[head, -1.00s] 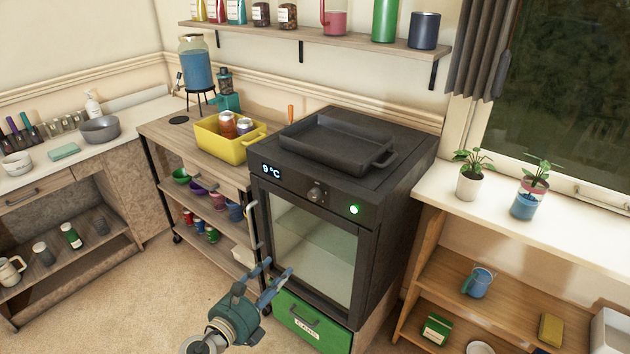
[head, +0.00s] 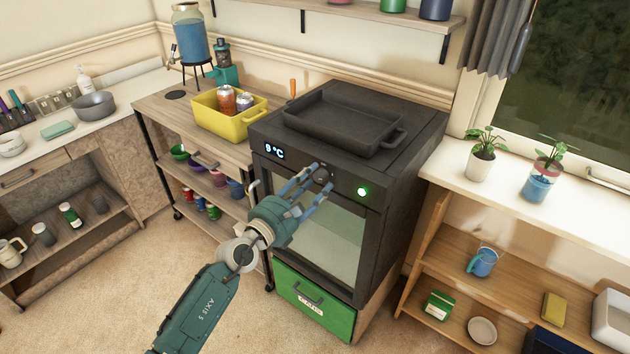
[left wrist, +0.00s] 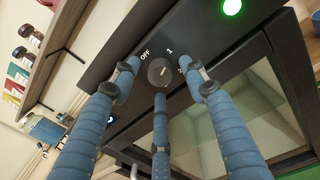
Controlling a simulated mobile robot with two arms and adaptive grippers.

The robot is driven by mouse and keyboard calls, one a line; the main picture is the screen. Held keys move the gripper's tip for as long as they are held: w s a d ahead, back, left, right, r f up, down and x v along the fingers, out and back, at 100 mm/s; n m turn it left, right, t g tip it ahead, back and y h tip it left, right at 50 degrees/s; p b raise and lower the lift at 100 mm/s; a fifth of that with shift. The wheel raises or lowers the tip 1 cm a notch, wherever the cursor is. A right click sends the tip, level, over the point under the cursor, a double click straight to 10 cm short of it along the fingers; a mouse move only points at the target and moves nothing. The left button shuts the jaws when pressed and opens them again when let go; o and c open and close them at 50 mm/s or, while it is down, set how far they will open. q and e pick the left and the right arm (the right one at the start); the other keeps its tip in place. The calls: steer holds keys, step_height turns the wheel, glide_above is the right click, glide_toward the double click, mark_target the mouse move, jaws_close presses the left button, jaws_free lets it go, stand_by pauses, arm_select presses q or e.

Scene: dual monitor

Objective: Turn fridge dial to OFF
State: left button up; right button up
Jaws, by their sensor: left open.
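The black fridge (head: 330,235) has a glass door, a lit "9°C" display and a glowing green light (head: 362,191) on its front panel. Its round dial (head: 323,174) is partly hidden by my fingers in the head view. In the left wrist view the dial (left wrist: 160,71) sits between my fingertips, with the marks "OFF" and "1" printed near it. My left gripper (head: 308,182) is open, its blue fingers spread around the dial in the picture. I cannot tell whether they touch it. My right gripper is not in view.
A black tray (head: 342,132) rests on top of the fridge. A green drawer (head: 313,303) is below the door. Open floor lies in front.

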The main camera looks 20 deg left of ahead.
arm_select(q)
steer(key=shift+w+d, duration=0.1)
steer(key=shift+w, duration=0.3)
jaws_close()
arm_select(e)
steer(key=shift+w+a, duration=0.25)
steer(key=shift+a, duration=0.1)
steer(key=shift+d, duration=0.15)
arm_select(q)
steer(key=shift+r+n, duration=0.1)
steer(key=shift+n, duration=0.2)
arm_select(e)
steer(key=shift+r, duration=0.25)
